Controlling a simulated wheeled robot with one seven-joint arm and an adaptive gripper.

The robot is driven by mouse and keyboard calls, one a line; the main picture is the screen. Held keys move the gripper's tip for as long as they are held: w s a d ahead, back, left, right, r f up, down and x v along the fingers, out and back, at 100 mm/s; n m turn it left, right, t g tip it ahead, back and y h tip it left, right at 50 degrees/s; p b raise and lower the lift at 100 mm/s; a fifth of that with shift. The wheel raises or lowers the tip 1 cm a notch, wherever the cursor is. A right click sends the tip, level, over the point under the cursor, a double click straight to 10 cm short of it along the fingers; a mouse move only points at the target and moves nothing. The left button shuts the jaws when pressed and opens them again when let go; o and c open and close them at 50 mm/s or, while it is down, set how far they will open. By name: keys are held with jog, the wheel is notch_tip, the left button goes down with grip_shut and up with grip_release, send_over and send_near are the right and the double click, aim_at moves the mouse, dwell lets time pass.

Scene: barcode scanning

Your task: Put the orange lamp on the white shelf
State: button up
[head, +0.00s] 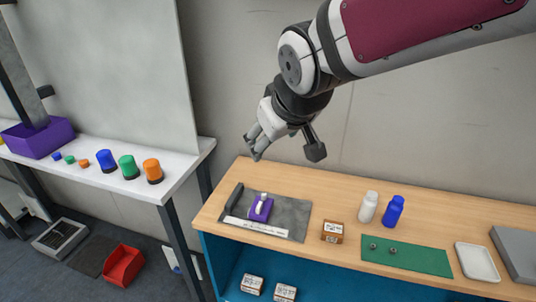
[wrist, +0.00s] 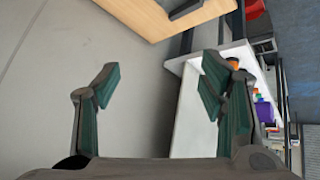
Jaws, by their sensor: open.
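A large orange lamp (head: 152,169) with a dark base stands upright near the right end of a white shelf-like tabletop (head: 177,179) in the head view. My gripper (head: 256,147) is in the air above the back left of the wooden bench, to the right of the white surface and well apart from both lamps. In the wrist view my gripper (wrist: 160,82) is open with nothing between its fingers. An orange lamp (wrist: 233,63) shows there, partly hidden behind the right finger.
Blue (head: 106,160) and green (head: 129,166) lamps stand close left of the large orange one. A purple bin (head: 38,138) sits farther left. The wooden bench (head: 330,205) holds bottles, boxes and mats. A red bin (head: 122,265) is on the floor.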

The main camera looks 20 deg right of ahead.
jog(key=s+m+g, duration=0.2)
jog(key=s, duration=1.4)
jog(key=shift+s+d+y, duration=0.15)
jog(key=shift+s+y, duration=0.2)
jog(key=shift+y, duration=0.05)
